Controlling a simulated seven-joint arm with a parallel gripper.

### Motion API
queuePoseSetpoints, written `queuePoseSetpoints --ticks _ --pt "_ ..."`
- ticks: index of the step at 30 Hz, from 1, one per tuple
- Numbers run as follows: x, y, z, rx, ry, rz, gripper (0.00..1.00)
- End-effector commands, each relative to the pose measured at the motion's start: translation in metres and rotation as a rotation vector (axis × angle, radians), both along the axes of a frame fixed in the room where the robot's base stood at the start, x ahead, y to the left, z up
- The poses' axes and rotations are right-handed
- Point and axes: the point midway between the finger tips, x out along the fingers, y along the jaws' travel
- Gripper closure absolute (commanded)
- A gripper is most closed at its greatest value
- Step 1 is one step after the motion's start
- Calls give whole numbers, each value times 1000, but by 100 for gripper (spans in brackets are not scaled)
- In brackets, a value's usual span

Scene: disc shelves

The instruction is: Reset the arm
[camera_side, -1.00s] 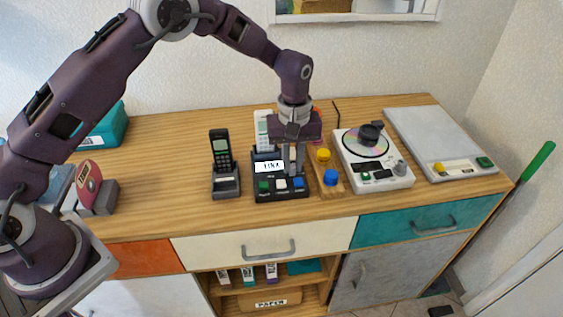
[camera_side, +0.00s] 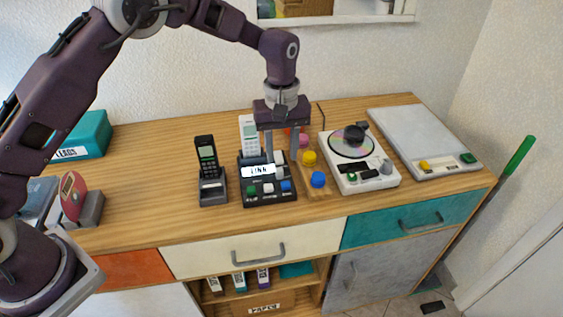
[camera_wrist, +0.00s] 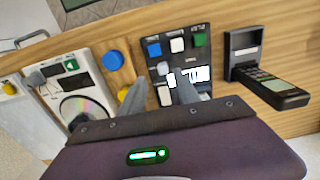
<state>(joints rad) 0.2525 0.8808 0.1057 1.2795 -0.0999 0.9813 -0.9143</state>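My gripper (camera_side: 282,158) hangs pointing down over the wooden cabinet top, above the black button box (camera_side: 266,200). Its two fingers are apart with nothing held between them. In the wrist view my gripper (camera_wrist: 160,84) also shows a gap between the fingers, with the button box (camera_wrist: 165,42) beyond them. The box has green, white and blue buttons and a white label partly covered by a finger in the wrist view. Whether the fingertips touch the box cannot be told.
A dark phone in its cradle (camera_side: 212,188) stands left of the box. Blue (camera_side: 318,180), yellow (camera_side: 309,158) and pink knobs are at right, then a white disc player (camera_side: 378,181) and a grey-white slab (camera_side: 415,135).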

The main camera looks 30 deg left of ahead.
Motion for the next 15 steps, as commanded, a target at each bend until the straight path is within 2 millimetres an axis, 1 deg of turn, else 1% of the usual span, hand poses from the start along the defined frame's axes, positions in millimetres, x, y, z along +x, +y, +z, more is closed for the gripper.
queuePoseSetpoints --ticks 1,4,7,13,14,15 --pt "1 0 9 0 -3 0 62" --pt "1 0 22 1 -2 0 62" --pt "0 0 26 1 1 0 62" --pt "0 0 26 1 1 1 62" --pt "-1 1 27 0 -1 -1 62" --pt "-2 2 34 -3 -8 -7 62"
